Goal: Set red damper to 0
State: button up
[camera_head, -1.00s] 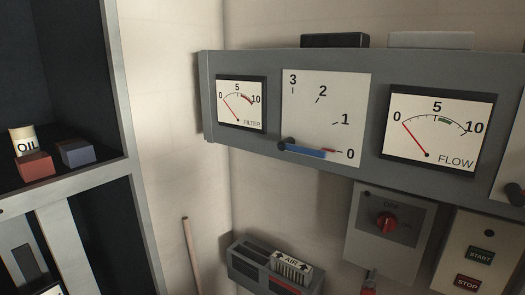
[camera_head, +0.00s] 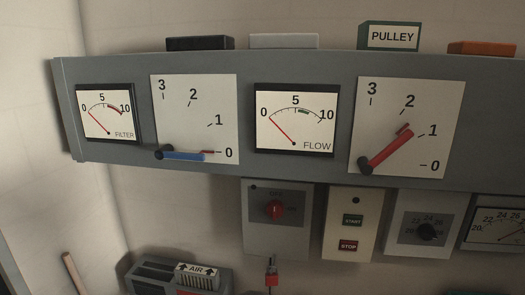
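The red damper lever (camera_head: 390,150) is on a white dial plate (camera_head: 443,112) at the right of the grey panel. It pivots at the plate's lower left and slants up to the right. Its tip is between the 1 and 2 marks, a little nearer 1. The 0 mark is at the plate's lower right. A blue damper lever (camera_head: 185,156) on a similar plate to the left lies nearly level, pointing at 0. My gripper is not in view.
FILTER (camera_head: 108,112) and FLOW (camera_head: 295,118) gauges read near 0. Below the panel are a box with a red knob (camera_head: 274,209), a START/STOP box (camera_head: 352,222) and a box with a black knob (camera_head: 427,232). A PULLEY box (camera_head: 390,36) stands on top. The space before the levers looks clear.

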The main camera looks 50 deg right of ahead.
aim_at(366, 166)
jog(key=k+z, duration=0.2)
jog(key=z, duration=1.7)
